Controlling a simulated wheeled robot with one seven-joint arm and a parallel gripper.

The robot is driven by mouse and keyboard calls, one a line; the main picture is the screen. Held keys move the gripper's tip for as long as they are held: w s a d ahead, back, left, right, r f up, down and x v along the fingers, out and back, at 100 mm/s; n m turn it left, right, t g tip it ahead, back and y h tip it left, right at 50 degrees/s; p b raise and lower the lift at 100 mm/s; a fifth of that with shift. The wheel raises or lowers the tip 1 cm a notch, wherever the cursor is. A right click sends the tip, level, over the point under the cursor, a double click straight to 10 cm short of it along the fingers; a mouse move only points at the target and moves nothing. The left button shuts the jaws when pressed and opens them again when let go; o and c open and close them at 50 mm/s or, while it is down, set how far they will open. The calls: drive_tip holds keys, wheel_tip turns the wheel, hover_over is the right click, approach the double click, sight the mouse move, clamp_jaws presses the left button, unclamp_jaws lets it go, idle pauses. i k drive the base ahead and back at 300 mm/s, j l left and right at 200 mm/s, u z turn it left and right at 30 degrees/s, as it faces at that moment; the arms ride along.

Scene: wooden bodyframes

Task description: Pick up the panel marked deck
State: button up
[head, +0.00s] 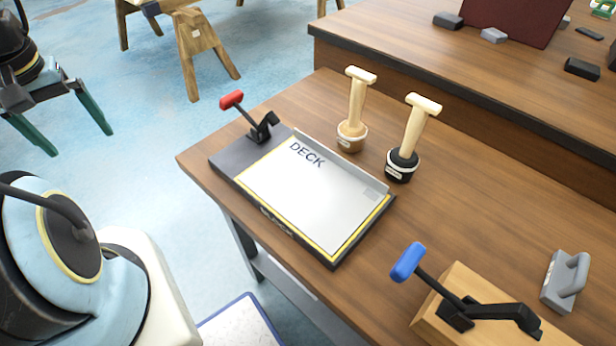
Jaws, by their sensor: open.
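The panel marked deck (312,200) is a thin, pale grey-white rectangle with dark DECK lettering near its upper left corner and a small grey patch near its right corner. It lies flat on a dark base board (232,165) with a yellow border, near the left corner of the wooden table. A clamp with a red handle (232,100) stands on the base board at the panel's upper left end; its handle tilts up and left. I cannot make out my gripper in the head view; only parts of my arm show at lower left.
Two wooden-handled tools (355,110) (415,130) stand upright in round holders just behind the panel. A blue-handled clamp (408,262) on a wooden block and a grey handled block (566,282) are at lower right. A second table (420,65) stands behind. Bare tabletop lies right of the panel.

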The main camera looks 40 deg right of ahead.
sight(325, 196)
drive_tip(key=i+j+z, duration=0.1)
drive_tip(key=j, duration=0.2)
drive_tip(key=i+j, duration=0.2)
drive_tip(key=z, duration=1.6)
